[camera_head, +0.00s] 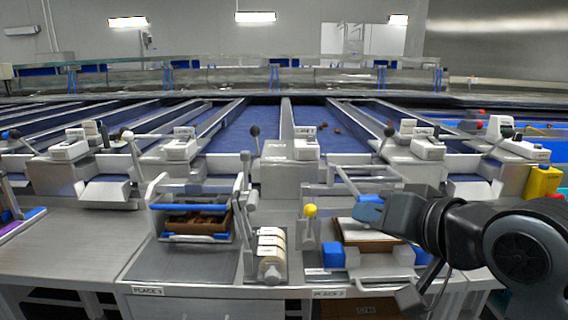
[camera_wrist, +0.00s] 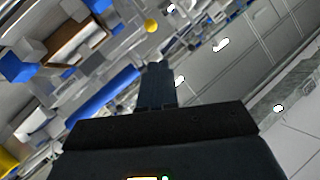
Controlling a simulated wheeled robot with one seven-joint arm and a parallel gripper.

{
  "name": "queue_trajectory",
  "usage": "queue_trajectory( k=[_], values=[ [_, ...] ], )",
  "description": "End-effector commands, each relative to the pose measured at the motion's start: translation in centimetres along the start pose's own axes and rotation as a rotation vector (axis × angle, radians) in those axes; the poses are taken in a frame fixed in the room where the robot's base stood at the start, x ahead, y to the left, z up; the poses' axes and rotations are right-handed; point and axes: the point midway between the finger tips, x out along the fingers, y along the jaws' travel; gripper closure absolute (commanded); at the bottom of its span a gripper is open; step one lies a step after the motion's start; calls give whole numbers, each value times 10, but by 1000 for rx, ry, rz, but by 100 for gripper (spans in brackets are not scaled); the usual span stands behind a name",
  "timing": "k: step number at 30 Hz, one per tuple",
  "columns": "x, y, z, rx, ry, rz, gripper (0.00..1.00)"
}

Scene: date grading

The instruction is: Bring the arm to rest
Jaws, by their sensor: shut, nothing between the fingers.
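My arm (camera_head: 455,232) reaches in from the right side of the head view, over the right part of the bench. In the wrist view my gripper (camera_wrist: 157,72) shows as dark fingers pressed together, with nothing held. It is in the air, apart from the bench. In the head view the arm's end is near the Place 2 station, and the fingers are hard to make out. A yellow ball-topped lever (camera_head: 310,211) stands left of the arm's end; its knob also shows in the wrist view (camera_wrist: 152,26).
A brown box (camera_head: 372,238) with a pale top sits at Place 2, close to my arm, beside a blue block (camera_head: 333,255). Levers and label rollers (camera_head: 271,255) stand between. The bench's left front (camera_head: 85,250) is clear.

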Motion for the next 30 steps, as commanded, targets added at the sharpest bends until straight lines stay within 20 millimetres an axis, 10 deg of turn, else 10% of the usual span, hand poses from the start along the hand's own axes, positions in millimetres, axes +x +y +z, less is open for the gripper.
queue_trajectory(
  k=[14, 30],
  values=[
    [-23, 33, 125, 161, 186, 26, 100],
    [-139, 78, 264, 49, 271, 260, 100]
  ],
)
